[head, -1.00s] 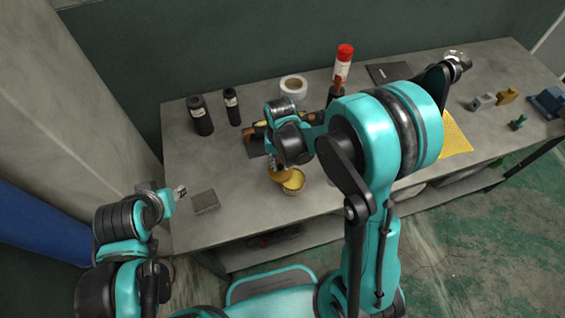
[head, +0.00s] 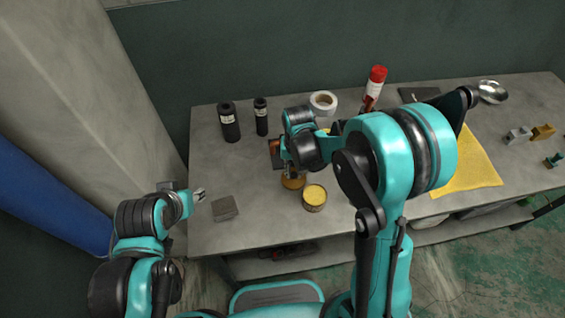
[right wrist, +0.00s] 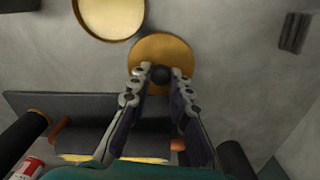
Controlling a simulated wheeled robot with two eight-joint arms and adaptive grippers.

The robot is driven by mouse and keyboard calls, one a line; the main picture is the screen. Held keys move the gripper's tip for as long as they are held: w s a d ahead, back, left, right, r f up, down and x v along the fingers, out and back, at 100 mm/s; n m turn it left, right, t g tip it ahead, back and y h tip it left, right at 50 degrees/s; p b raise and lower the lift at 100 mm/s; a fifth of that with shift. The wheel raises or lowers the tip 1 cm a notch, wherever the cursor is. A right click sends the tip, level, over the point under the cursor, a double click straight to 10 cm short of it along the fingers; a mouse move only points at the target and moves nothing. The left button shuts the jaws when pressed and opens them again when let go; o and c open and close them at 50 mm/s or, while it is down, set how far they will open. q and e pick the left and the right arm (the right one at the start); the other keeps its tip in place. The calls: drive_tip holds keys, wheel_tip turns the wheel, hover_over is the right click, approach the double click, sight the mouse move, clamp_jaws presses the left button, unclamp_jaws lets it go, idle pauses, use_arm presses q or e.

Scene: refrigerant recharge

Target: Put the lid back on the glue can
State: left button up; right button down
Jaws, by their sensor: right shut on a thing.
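The glue can (head: 314,198) stands open near the table's front, with yellow glue inside. The right wrist view shows the can (right wrist: 108,14) cut off at its top edge. The orange-brown lid (head: 293,183) is just left of and behind the can, not over its opening. In the right wrist view the lid (right wrist: 160,48) has a dark knob, and my right gripper (right wrist: 160,74) is shut on that knob. I cannot tell how high the lid is above the table. My left gripper (head: 199,195) is left of the table, beside a grey block, its jaws too small to read.
The grey block (head: 224,208) lies at the table's front left. Black bottles (head: 229,122), a white tape roll (head: 323,103) and a red-and-white can (head: 375,84) stand behind. A yellow cloth (head: 466,168) lies right.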

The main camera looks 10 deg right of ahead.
drive_tip(key=shift+w+a, duration=1.15)
idle(0.6)
drive_tip(key=shift+s+d+b, duration=0.3)
drive_tip(key=shift+s+d, duration=1.8)
drive_tip(key=shift+s, duration=0.15)
drive_tip(key=shift+s+d+b, duration=0.25)
drive_tip(key=shift+s+d, duration=1.8)
drive_tip(key=shift+s, duration=0.15)
idle(1.8)
